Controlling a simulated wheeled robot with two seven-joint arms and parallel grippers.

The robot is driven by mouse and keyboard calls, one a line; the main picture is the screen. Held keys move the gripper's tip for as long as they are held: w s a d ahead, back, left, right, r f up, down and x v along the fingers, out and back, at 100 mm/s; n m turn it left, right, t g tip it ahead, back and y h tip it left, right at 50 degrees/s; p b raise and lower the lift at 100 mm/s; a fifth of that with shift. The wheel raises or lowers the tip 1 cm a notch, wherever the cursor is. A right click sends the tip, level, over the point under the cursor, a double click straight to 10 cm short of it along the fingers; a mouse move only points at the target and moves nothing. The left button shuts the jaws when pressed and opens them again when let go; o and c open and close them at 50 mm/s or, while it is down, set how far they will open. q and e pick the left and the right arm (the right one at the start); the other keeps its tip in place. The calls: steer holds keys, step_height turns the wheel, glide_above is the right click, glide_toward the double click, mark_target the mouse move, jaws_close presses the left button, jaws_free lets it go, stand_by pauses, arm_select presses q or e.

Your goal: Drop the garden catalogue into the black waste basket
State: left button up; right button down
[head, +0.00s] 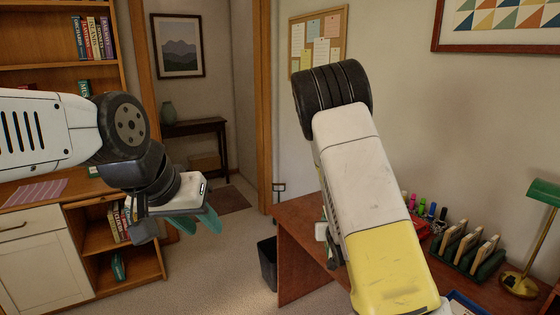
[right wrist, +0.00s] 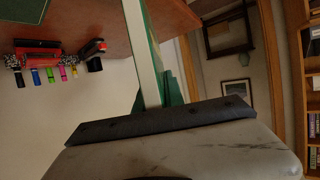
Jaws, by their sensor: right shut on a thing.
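The black waste basket (head: 267,262) stands on the floor against the left side of the desk, partly hidden by it. My right gripper (right wrist: 158,68) is shut on a thin flat thing seen edge-on, pale with a green side, which I take for the garden catalogue (right wrist: 141,50); its cover cannot be read. In the head view my right forearm hides most of that gripper, and the catalogue cannot be made out there. The right gripper is near the desk's left end, to the right of the basket. My left gripper (head: 196,223) is open and empty, left of the basket.
The desk (head: 300,223) holds coloured markers (head: 421,207), a green rack (head: 468,250) and a green lamp (head: 543,192). A bookcase (head: 92,243) with a white cabinet stands at left. Carpet (head: 215,270) is clear between the bookcase and basket.

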steer(key=shift+s+d+f, duration=0.1)
steer(key=shift+s+f, duration=1)
steer(key=shift+f, duration=0.3)
steer(key=shift+f, duration=0.1)
